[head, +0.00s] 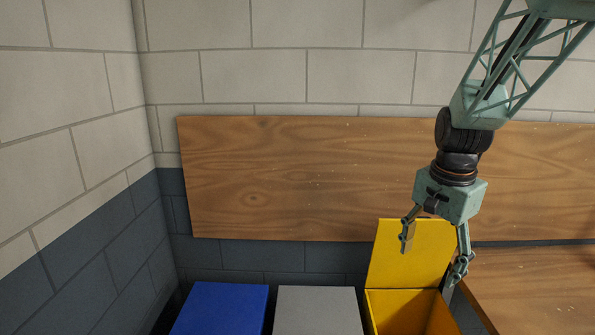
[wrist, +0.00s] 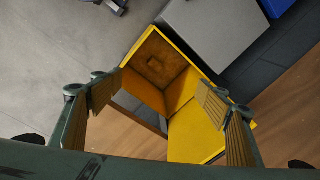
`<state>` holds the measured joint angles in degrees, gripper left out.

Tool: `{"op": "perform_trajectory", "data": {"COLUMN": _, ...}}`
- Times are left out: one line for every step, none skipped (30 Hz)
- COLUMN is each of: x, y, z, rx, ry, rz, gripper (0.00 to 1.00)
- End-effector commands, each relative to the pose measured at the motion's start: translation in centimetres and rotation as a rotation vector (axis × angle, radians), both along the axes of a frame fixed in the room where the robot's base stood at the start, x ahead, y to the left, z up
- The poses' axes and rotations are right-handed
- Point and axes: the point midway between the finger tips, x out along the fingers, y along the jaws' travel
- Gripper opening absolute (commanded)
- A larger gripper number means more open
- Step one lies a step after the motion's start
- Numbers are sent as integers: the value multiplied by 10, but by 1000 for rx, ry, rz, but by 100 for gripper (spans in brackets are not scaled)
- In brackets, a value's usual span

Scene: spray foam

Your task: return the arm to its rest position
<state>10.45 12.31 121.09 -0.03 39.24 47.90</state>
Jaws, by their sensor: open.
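My gripper (head: 433,255) hangs from my arm at the right of the head view, pointing down with its two fingers spread wide. Nothing is between the fingers. It is in front of and above the yellow bin (head: 405,312), whose lid (head: 405,262) stands raised against the back. In the wrist view my open fingers (wrist: 158,95) frame the yellow bin (wrist: 146,78), and I see into it. A small dark mark shows on its brownish inside; I cannot tell what it is.
A grey bin (head: 317,310) and a blue bin (head: 222,308), both with flat closed tops, stand left of the yellow one. A wooden panel (head: 300,175) covers the wall behind. A wooden surface (head: 535,285) lies at the right. Open grey floor (wrist: 60,50) shows in the wrist view.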

Motion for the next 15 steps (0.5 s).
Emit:
{"op": "perform_trajectory", "data": {"x": -7, "y": 4, "z": 8, "rx": -3, "ry": -6, "rz": 19, "gripper": 69}}
{"op": "perform_trajectory", "data": {"x": -10, "y": 6, "z": 11, "rx": -5, "ry": -8, "rz": 32, "gripper": 69}}
{"op": "perform_trajectory", "data": {"x": -15, "y": 9, "z": 16, "rx": -7, "ry": -10, "rz": 49, "gripper": 69}}
{"op": "perform_trajectory", "data": {"x": -19, "y": 10, "z": 20, "rx": -9, "ry": -14, "rz": 60, "gripper": 69}}
{"op": "perform_trajectory", "data": {"x": -22, "y": 12, "z": 23, "rx": -11, "ry": -15, "rz": 73, "gripper": 69}}
{"op": "perform_trajectory", "data": {"x": -27, "y": 15, "z": 28, "rx": -14, "ry": -18, "rz": 88, "gripper": 69}}
{"op": "perform_trajectory", "data": {"x": -31, "y": 16, "z": 32, "rx": -15, "ry": -20, "rz": 99, "gripper": 69}}
{"op": "perform_trajectory", "data": {"x": -35, "y": 18, "z": 35, "rx": -17, "ry": -23, "rz": 112, "gripper": 69}}
{"op": "perform_trajectory", "data": {"x": -40, "y": 21, "z": 39, "rx": -19, "ry": -26, "rz": 128, "gripper": 69}}
{"op": "perform_trajectory", "data": {"x": -44, "y": 23, "z": 43, "rx": -22, "ry": -29, "rz": 140, "gripper": 69}}
{"op": "perform_trajectory", "data": {"x": -47, "y": 25, "z": 46, "rx": -24, "ry": -31, "rz": 154, "gripper": 69}}
{"op": "perform_trajectory", "data": {"x": -52, "y": 27, "z": 50, "rx": -27, "ry": -35, "rz": 170, "gripper": 69}}
{"op": "perform_trajectory", "data": {"x": -57, "y": 29, "z": 53, "rx": -28, "ry": -37, "rz": 182, "gripper": 69}}
{"op": "perform_trajectory", "data": {"x": -61, "y": 31, "z": 56, "rx": -30, "ry": -38, "rz": 195, "gripper": 69}}
{"op": "perform_trajectory", "data": {"x": -66, "y": 33, "z": 60, "rx": -33, "ry": -41, "rz": 211, "gripper": 69}}
